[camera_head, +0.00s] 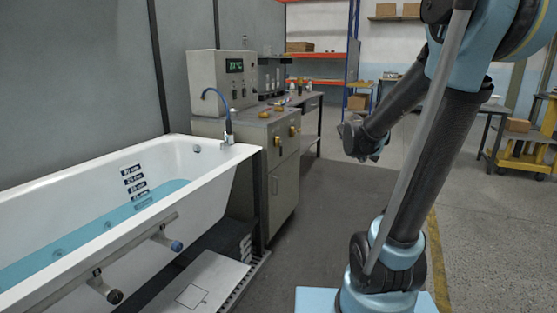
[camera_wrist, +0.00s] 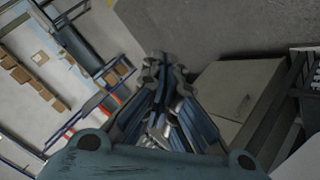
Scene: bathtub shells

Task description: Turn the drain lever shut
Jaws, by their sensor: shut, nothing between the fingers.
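A white bathtub (camera_head: 215,170) with blue water (camera_head: 90,235) and a depth scale stands at the left in the head view. A pipe (camera_head: 130,245) runs along its near side. On the pipe are a lever with a blue knob (camera_head: 176,246) and a lever with a dark knob (camera_head: 115,297). I cannot tell which one is the drain lever. My gripper (camera_head: 350,138) is up in the air, right of the tub and well apart from both levers. In the wrist view my gripper (camera_wrist: 166,66) is shut and empty, with no lever visible near its fingertips.
A grey cabinet (camera_head: 284,185) with a control box (camera_head: 215,80) and a tap hose stands at the tub's far end. A pale panel (camera_head: 200,285) and dark grating lie under the tub. The grey floor (camera_head: 335,215) between tub and arm is clear.

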